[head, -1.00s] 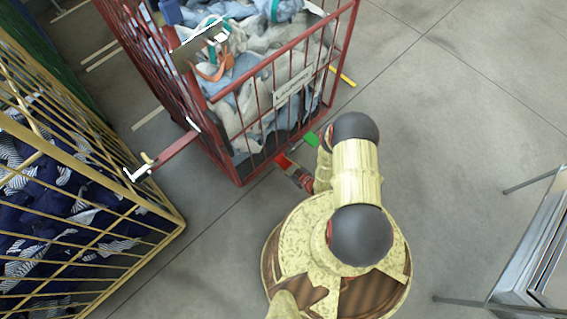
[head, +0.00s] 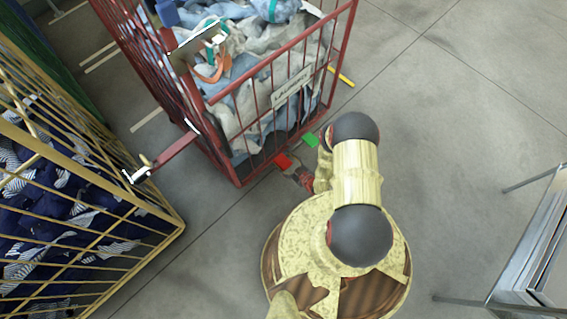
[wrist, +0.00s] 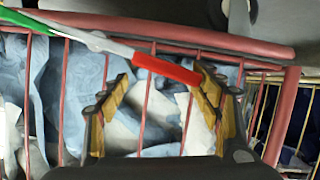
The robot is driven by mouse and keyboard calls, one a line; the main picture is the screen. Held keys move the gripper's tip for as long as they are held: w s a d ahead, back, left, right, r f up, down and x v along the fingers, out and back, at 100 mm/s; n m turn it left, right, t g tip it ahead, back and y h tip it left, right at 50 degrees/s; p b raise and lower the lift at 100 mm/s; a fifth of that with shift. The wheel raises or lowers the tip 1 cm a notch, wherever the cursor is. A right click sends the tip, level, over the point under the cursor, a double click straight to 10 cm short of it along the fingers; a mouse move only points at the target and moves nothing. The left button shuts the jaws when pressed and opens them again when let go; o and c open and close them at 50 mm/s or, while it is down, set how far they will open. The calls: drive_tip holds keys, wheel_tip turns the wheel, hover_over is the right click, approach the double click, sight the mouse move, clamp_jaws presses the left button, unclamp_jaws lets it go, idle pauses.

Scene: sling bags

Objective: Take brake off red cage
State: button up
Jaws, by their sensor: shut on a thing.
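The red cage (head: 240,168) stands at the upper middle of the head view, filled with pale blue and white bags. Its brake bar shows low on the near side, with a red pedal (head: 283,161) and a green pedal (head: 311,139). My gripper (head: 303,177) is low beside the red pedal, partly hidden by my arm. In the wrist view the red pedal (wrist: 165,68) runs between the fingers of my gripper (wrist: 160,95) and touches the right finger. The green end (wrist: 22,18) is at the upper left there.
A yellow cage (head: 150,250) with dark blue striped bags stands close at left. The red cage's tow bar (head: 170,152) sticks out toward it. A metal frame (head: 530,260) is at the right edge. The floor (head: 450,130) at right is clear.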

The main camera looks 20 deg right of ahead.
drive_tip(key=o, duration=0.5)
drive_tip(key=shift+d, duration=0.15)
drive_tip(key=shift+s+f, duration=0.1)
drive_tip(key=shift+s+a, duration=0.1)
drive_tip(key=shift+a, duration=0.1)
drive_tip(key=v, duration=0.7)
drive_tip(key=shift+s, duration=0.15)
